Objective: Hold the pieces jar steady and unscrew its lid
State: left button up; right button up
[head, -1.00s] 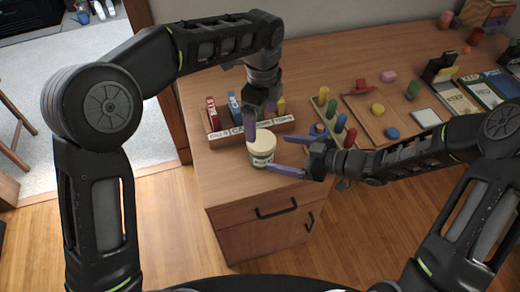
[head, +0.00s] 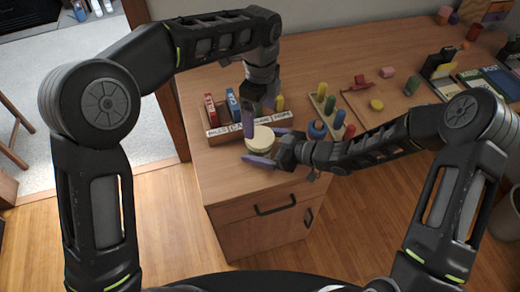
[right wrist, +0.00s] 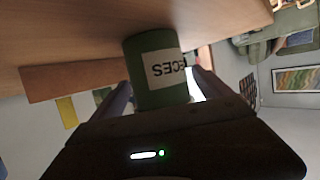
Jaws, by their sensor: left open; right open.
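The pieces jar stands near the desk's front left, its cream lid (head: 262,140) on top. Its green body (right wrist: 150,45) with a white label reading "ECES" shows in the right wrist view. My right gripper (head: 262,147) is open, with one purple finger on each side of the jar. In the right wrist view, the fingers of this gripper (right wrist: 160,88) flank the jar; I cannot tell whether they touch it. My left gripper (head: 258,125) is open and points down just above the lid, its near finger hanging by the lid's left edge. Part of the jar is hidden by the fingers.
A wooden rack (head: 218,134) with labelled slots and coloured items stands right behind the jar. A peg board (head: 318,103) with coloured pegs and a blue ring-shaped piece (head: 317,129) are to the right. The desk's front left edge (head: 205,190) is clear.

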jog(key=shift+c, duration=0.4)
grip_shut()
dwell(0.5)
